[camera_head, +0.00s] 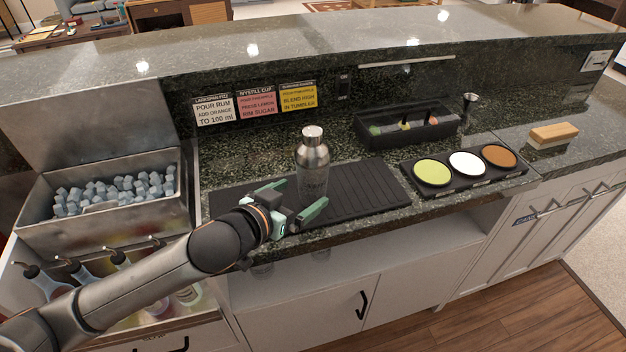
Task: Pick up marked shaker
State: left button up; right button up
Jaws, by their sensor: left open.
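A silver metal shaker (313,157) stands upright on the black ribbed bar mat (371,190) on the dark green stone counter. Any mark on it cannot be made out. My left gripper (297,200) reaches in from the left, just in front of the shaker's base. Its green-tipped fingers are open, one at the left and one at the right front, and the shaker stands at or just beyond the gap between them. I cannot tell whether they touch it. My right gripper is not in view.
An ice bin (97,199) and a bottle rail are at the left. A black garnish tray (407,128), a jigger (468,105), a three-dish rimmer tray (465,172) and a sponge block (553,134) stand to the right. Recipe cards (256,105) hang behind.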

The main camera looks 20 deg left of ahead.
aim_at(306, 188)
pick_arm(q)
jog(key=shift+x, duration=3.05)
jog(key=shift+w+r, duration=0.1)
jog(key=shift+r, duration=0.1)
jog(key=shift+c, duration=0.4)
jog(key=shift+r, duration=0.1)
grip_shut()
